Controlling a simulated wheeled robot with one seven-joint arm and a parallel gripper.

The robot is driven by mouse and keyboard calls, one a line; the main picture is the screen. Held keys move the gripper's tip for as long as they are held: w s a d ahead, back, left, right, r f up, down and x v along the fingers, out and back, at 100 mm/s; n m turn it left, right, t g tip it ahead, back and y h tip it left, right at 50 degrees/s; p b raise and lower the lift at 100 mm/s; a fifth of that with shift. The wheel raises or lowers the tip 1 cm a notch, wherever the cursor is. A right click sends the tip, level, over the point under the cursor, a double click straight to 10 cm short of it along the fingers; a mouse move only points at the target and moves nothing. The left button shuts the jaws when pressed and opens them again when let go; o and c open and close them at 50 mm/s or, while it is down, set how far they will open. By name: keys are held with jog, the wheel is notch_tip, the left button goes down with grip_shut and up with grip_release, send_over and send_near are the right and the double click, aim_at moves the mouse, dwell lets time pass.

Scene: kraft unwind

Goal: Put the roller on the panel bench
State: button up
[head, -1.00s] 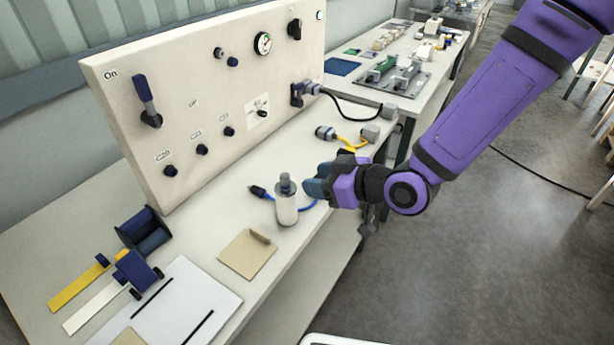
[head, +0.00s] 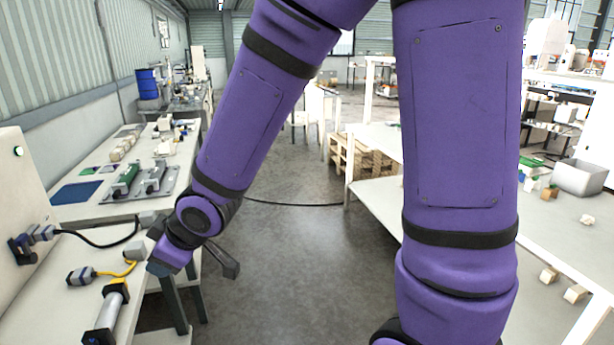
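The panel bench (head: 55,305) fills the lower left of the head view, below an upright pale panel (head: 22,190).
A grey plug (head: 80,276) with a yellow cable lies beside the roller. A second bench behind holds a tray (head: 142,203) with green and grey cylinders. Bare floor (head: 280,280) lies right of the benches. A white table (head: 560,230) stands at the far right.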

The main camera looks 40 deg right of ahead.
jog(key=s+d+r+m+h, duration=0.4)
jog(key=s+d+r+m, duration=0.15)
jog(key=d+r, duration=0.6)
jog(key=s+d+r+m+g, duration=0.1)
jog(key=s+d+r+m, duration=0.1)
jog(key=s+d, duration=0.2)
jog(key=s+d+r+m+g, duration=0.1)
jog(key=s+d+r+m, duration=0.1)
jog(key=s, duration=0.8)
jog(key=d+r, duration=0.1)
jog(key=d, duration=0.1)
jog(key=shift+d+m+h, duration=0.3)
jog(key=shift+d+m, duration=0.05)
